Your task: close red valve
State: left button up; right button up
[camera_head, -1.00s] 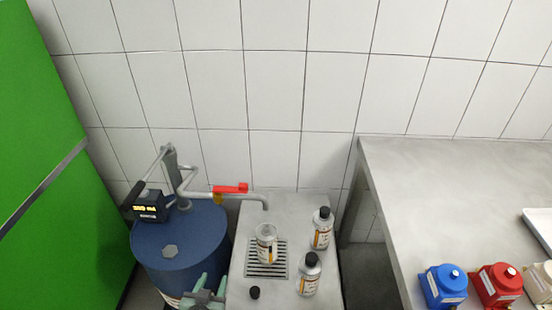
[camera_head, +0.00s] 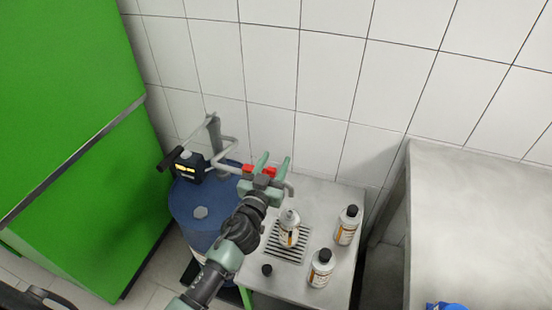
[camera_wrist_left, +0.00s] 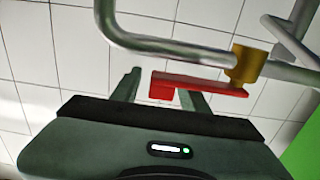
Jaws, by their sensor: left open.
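The red valve handle (camera_head: 248,168) sits on the grey pipe above the blue drum, partly covered by my left gripper (camera_head: 273,163). In the left wrist view the red handle (camera_wrist_left: 205,82) runs sideways from a brass-coloured valve body (camera_wrist_left: 243,65), in line with the pipe. My left gripper (camera_wrist_left: 158,92) is open there. The handle's bent free end appears between the two fingers, and the handle crosses in front of the right finger. Whether a finger touches it I cannot tell. My right gripper is not in view.
The blue drum (camera_head: 188,212) carries a black pump unit (camera_head: 187,167). An open bottle (camera_head: 289,228) stands on the grate below the spout. Two capped bottles (camera_head: 346,225) (camera_head: 320,268) and a loose black cap (camera_head: 267,270) are on the small table. A green cabinet (camera_head: 75,110) is at left.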

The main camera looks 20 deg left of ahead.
pick_arm(q)
jog(key=shift+w, duration=0.3)
grip_shut()
dwell(1.3)
